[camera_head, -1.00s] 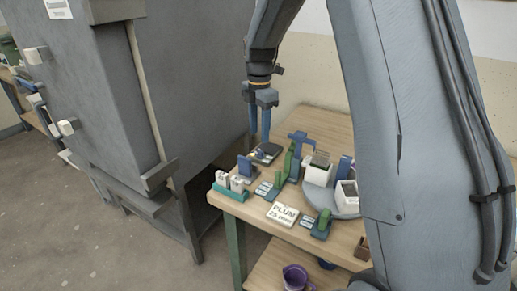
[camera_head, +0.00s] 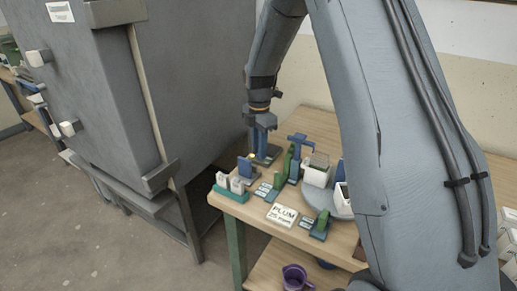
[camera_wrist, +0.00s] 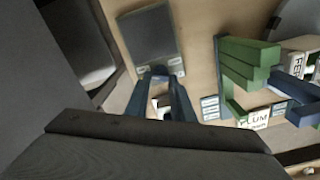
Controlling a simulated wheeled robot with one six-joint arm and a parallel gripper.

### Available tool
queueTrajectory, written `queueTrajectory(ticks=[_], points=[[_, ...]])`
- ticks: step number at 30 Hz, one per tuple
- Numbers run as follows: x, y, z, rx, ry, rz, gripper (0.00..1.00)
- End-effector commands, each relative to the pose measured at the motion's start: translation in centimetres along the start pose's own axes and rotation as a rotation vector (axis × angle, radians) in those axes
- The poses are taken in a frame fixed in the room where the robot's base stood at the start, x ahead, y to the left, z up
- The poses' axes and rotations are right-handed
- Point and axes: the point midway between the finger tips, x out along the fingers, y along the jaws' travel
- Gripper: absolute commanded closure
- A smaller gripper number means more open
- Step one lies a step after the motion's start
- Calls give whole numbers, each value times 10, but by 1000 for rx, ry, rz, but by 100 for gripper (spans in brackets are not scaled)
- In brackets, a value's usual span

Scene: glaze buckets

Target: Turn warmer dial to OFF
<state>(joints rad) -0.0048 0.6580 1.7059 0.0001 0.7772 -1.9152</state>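The warmer is a dark flat plate (camera_wrist: 152,35) at the table's back left corner. In the head view its dark body (camera_head: 271,152) is partly hidden behind my gripper (camera_head: 263,147). In the wrist view my gripper (camera_wrist: 161,78) points toward the plate's near edge, with its two blue fingers apart and a gap between them. The fingertips are low over the warmer's front. The dial is not clearly visible, and contact with it cannot be told.
A large grey kiln-like cabinet (camera_head: 150,90) stands close on the left. Green and blue stands (camera_head: 289,160), a teal tray (camera_head: 231,193), a PLUM card (camera_head: 283,214) and a white bucket (camera_head: 316,176) crowd the table. A purple mug (camera_head: 295,277) is on the lower shelf.

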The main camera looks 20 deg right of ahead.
Motion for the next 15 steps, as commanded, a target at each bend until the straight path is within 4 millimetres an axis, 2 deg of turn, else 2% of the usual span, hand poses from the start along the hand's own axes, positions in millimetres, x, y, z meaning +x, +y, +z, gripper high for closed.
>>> queueTrajectory(ticks=[1, 2, 10, 15], points=[[0, 0, 0, 0, 0, -1, 95], [0, 0, 0, 0, 0, -1, 100], [0, 0, -1, 22, 1, -1, 100], [-1, 1, -1, 93, 1, -1, 100]])
